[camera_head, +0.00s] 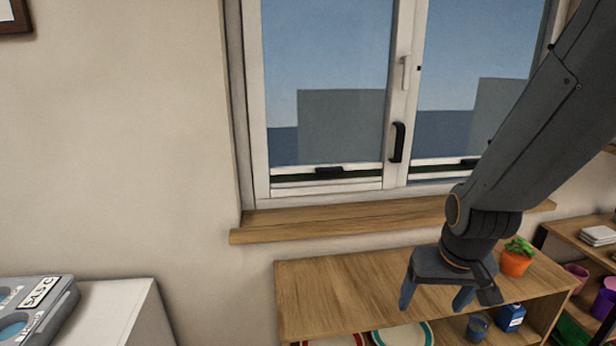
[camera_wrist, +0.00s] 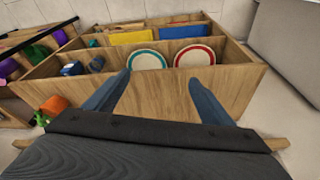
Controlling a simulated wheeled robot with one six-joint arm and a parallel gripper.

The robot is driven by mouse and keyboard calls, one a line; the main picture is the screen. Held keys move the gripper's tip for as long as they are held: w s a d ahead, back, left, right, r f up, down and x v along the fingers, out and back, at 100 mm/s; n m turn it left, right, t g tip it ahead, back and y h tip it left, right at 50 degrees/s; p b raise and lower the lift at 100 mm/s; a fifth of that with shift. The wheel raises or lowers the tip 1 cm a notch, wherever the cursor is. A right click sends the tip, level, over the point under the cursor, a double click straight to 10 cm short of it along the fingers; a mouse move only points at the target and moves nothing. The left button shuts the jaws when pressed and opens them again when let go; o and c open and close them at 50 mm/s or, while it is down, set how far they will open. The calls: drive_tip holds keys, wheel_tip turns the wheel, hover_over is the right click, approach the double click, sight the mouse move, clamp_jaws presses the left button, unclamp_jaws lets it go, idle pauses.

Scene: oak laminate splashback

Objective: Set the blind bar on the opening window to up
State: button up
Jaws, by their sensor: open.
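The window has two panes in white frames, and the left sash (camera_head: 262,100) carries a white handle (camera_head: 406,72) and a black pull (camera_head: 397,142) on its right side. A pale blind bar with a dark grip (camera_head: 329,170) lies low across the left pane, near the bottom of the frame. A similar bar with a dark grip (camera_head: 470,163) sits low on the right pane, partly hidden by my arm. My gripper (camera_head: 436,300) is open and empty, pointing down over the wooden shelf unit, below and right of the window. Its blue fingers also show in the wrist view (camera_wrist: 160,88).
A wooden sill (camera_head: 340,219) juts out under the window. A white cabinet (camera_head: 120,315) bears a grey device at left. Bare wall lies between.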

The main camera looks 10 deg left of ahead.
drive_tip(key=shift+o, duration=1.2)
drive_tip(key=w+a+n+t+b, duration=0.1)
drive_tip(key=w+a+t, duration=0.2)
drive_tip(key=w, duration=0.9)
drive_tip(key=shift+a+t+y+b, duration=0.3)
drive_tip(key=shift+a+t, duration=0.1)
drive_tip(key=shift+a, duration=0.25)
drive_tip(key=n+t+y+b, duration=0.2)
drive_tip(key=t+y+b, duration=0.2)
drive_tip(key=t, duration=0.6)
approach(331, 171)
drive_tip(key=w, duration=0.2)
drive_tip(key=x, duration=0.2)
drive_tip(key=p+x, duration=0.1)
drive_tip(key=x, duration=0.1)
drive_tip(key=p+x, duration=0.1)
drive_tip(key=x, duration=0.2)
drive_tip(key=shift+a, duration=0.3)
drive_tip(key=c, duration=1.4)
drive_tip(key=shift+w, duration=0.15)
drive_tip(key=shift+c, duration=0.6)
